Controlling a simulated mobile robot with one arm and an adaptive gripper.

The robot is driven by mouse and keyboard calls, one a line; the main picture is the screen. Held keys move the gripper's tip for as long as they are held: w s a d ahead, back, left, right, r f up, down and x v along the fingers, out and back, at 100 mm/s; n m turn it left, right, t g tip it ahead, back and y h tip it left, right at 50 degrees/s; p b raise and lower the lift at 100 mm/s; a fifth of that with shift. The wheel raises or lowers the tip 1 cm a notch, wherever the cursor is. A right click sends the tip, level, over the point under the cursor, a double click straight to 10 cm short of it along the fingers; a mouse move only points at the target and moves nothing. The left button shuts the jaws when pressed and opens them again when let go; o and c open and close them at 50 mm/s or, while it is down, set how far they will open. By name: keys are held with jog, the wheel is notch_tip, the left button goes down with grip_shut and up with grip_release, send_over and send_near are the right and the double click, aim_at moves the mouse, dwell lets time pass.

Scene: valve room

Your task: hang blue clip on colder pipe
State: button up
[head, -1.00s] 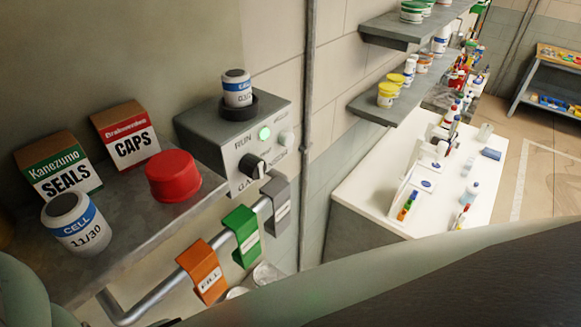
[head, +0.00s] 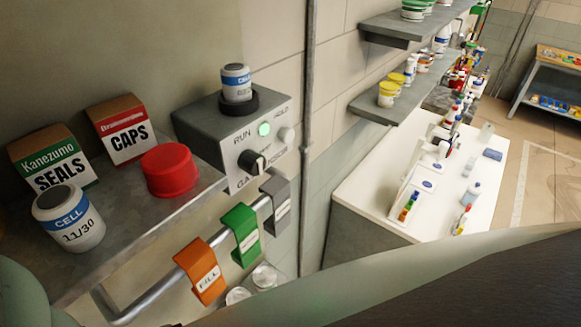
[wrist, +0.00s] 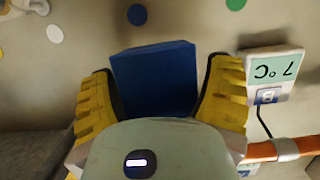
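My gripper (wrist: 160,88) has yellow ribbed fingers with dark pads, one on each side of the blue clip (wrist: 155,78) in the wrist view. The fingers close on the clip, which shows as a plain blue block; its far side is hidden. An orange pipe (wrist: 300,146) with a grey clamp (wrist: 286,149) runs at the lower right, apart from the clip. A white display (wrist: 270,70), upside down in this view, reads 7 °C and carries a tag marked B. A dark cable joins the display to the clamp. My gripper and the blue clip do not show in the head view.
In the head view, orange (head: 201,272), green (head: 241,233) and grey (head: 276,204) clips hang on a rail below a grey control box (head: 205,125). A shelf (head: 110,265) holds boxes, a red cap and a cell. A white bench (head: 350,195) stands to the right.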

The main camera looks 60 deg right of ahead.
jog(key=o, duration=0.3)
jog(key=v, duration=1.2)
